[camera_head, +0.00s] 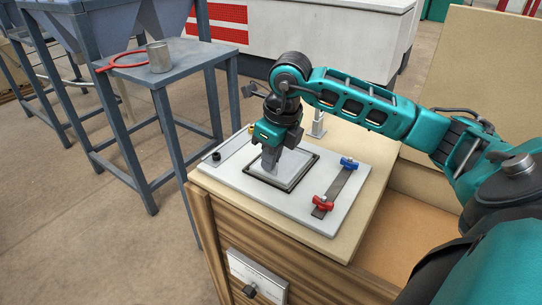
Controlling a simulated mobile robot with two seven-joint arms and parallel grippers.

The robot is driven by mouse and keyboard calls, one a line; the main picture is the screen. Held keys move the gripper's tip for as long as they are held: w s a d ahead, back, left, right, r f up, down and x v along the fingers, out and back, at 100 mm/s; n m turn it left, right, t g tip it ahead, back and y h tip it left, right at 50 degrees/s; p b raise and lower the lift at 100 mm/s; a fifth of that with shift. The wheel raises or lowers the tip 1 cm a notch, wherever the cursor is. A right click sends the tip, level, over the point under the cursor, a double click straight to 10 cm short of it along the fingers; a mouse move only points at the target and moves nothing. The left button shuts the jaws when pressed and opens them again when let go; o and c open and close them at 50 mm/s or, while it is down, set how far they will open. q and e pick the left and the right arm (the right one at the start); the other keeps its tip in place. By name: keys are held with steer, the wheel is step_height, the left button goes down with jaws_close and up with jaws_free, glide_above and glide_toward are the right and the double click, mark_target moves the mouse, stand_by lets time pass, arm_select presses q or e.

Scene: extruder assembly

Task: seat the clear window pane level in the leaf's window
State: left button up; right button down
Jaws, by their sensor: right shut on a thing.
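The leaf (232,178) is a light grey plate lying flat on the wooden bench. Its window has a dark square frame (286,188). The clear pane (294,164) shows as a pale grey area within the frame. My right gripper (270,165) points down over the window, its fingers shut on the pane. The fingers and wrist cover part of the pane and the far-left side of the frame. I cannot tell whether the pane is level or touches the frame all round. My left gripper is not in view.
A dark strip with a blue fitting (349,163) and a red fitting (322,203) is on the leaf's right part. A small black knob (216,156) is at its left.

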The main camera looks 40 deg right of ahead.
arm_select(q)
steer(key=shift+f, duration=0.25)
arm_select(e)
steer(key=shift+f, duration=0.2)
stand_by(0.5)
steer(key=c, duration=1.2)
jaws_free()
steer(key=shift+v, duration=1.15)
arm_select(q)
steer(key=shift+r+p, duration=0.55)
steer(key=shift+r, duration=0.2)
arm_select(e)
steer(key=v, duration=1)
steer(key=shift+r, duration=0.35)
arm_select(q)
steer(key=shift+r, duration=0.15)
